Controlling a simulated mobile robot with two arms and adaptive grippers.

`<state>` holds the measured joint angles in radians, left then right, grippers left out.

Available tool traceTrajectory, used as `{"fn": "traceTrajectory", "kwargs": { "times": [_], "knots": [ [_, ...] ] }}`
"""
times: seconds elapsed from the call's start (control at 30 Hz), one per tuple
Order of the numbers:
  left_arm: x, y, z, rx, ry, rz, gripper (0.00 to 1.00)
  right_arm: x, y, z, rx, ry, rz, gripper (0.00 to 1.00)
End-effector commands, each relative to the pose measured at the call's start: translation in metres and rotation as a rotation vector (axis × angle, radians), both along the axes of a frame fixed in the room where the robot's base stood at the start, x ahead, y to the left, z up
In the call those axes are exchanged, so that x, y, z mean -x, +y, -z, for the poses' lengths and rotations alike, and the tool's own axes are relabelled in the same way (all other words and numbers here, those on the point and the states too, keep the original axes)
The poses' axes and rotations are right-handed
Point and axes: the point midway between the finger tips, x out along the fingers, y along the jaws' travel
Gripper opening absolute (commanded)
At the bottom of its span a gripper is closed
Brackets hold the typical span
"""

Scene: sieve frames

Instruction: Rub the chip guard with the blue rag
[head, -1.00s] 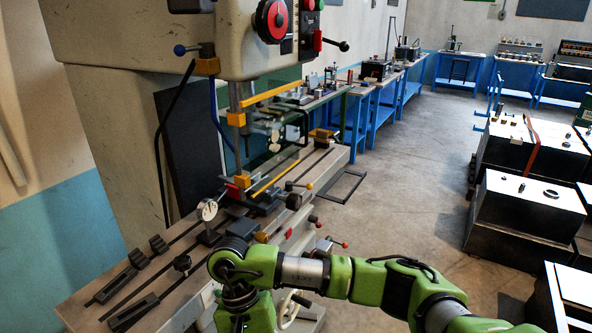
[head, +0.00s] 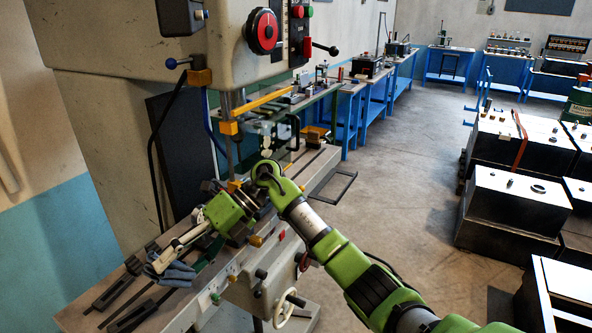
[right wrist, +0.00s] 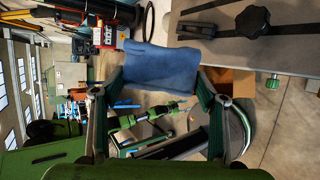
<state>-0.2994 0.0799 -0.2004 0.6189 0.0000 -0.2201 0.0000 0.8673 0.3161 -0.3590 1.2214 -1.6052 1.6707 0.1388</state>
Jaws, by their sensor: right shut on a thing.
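The blue rag (head: 174,271) is pinched between the fingertips of my right gripper (head: 163,260), above the front left part of the machine table. In the right wrist view the rag (right wrist: 160,68) is spread between the two fingers of the gripper (right wrist: 160,82). The chip guard (head: 262,103) appears as a clear greenish panel with a yellow top bar, beside the drill spindle. It stands beyond and to the right of the rag, well apart from it. My right wrist and arm hide the guard's lower part. My left gripper is not in view.
The slotted machine table (head: 318,172) carries clamps and dark blocks (head: 112,291). The drill head (head: 150,45) overhangs it. A white handwheel (head: 283,308) is at the table's front. Dark crates (head: 515,212) stand at the right, with open floor between.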

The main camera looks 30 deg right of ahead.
Motion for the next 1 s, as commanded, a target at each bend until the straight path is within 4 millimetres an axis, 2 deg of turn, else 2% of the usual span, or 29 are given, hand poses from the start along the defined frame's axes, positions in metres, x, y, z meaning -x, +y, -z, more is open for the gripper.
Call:
{"fn": "traceTrajectory", "kwargs": {
  "times": [0.17, 0.23, 0.4, 0.5, 0.7, 0.8, 0.9, 1.0],
  "knots": [
    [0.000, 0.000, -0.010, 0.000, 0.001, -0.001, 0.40, -0.034, -0.033, -0.036, -0.167, 0.058, 0.441, 0.49],
    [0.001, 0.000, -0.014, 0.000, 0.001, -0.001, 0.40, -0.050, -0.055, -0.051, -0.252, 0.064, 0.630, 0.49],
    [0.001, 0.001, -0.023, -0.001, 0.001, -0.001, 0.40, -0.084, -0.129, -0.076, -0.453, 0.027, 1.015, 0.48],
    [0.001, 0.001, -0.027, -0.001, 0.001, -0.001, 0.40, -0.094, -0.178, -0.081, -0.542, -0.013, 1.176, 0.48],
    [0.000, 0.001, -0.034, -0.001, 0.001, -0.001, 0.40, -0.096, -0.263, -0.080, -0.665, -0.104, 1.401, 0.48],
    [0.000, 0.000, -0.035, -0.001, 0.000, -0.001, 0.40, -0.093, -0.292, -0.078, -0.701, -0.138, 1.469, 0.48],
    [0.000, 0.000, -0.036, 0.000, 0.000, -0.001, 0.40, -0.090, -0.311, -0.076, -0.722, -0.162, 1.510, 0.48],
    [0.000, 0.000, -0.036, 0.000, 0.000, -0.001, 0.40, -0.089, -0.319, -0.076, -0.733, -0.175, 1.528, 0.48]
  ]
}}
